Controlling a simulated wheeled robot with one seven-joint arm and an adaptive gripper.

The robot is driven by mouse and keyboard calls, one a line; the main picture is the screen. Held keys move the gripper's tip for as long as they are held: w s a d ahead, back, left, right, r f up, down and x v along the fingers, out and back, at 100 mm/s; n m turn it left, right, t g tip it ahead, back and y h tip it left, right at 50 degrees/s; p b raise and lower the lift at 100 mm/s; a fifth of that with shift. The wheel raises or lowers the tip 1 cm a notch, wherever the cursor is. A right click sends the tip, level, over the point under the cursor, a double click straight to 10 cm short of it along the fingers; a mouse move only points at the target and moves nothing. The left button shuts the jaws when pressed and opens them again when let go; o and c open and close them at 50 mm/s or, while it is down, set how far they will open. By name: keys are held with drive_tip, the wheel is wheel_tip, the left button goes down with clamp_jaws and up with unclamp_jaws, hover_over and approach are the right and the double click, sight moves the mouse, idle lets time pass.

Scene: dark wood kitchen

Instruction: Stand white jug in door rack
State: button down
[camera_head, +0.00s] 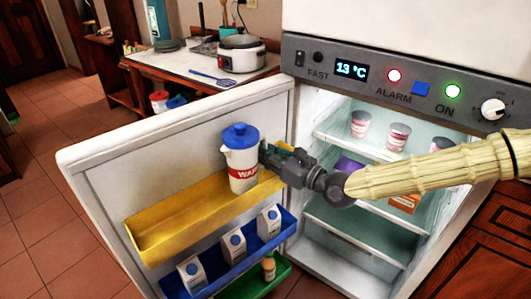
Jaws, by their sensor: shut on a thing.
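The white jug (241,170) has a blue lid and a red label band. It is upright at the open fridge door, at the right part of the yellow door rack (165,246). Its lower end is at the rack's level, partly behind the rack's front wall; I cannot tell whether its base touches the rack floor. My gripper (266,156) reaches in from the right and is shut on the jug's right side. The fingertips are partly hidden against the jug. The rest of the yellow rack, to the left, is empty.
Below, a blue rack (208,284) holds white cartons, and a green rack (281,274) holds a small bottle. The fridge interior at right has shelves with cups (398,136). The fridge door (110,180) stands wide open. A counter with a cooker (241,53) is behind.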

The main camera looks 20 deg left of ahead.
drive_tip(key=shift+f, duration=0.1)
drive_tip(key=c, duration=1.5)
unclamp_jaws()
drive_tip(key=shift+r, duration=0.55)
drive_tip(key=v, duration=1.2)
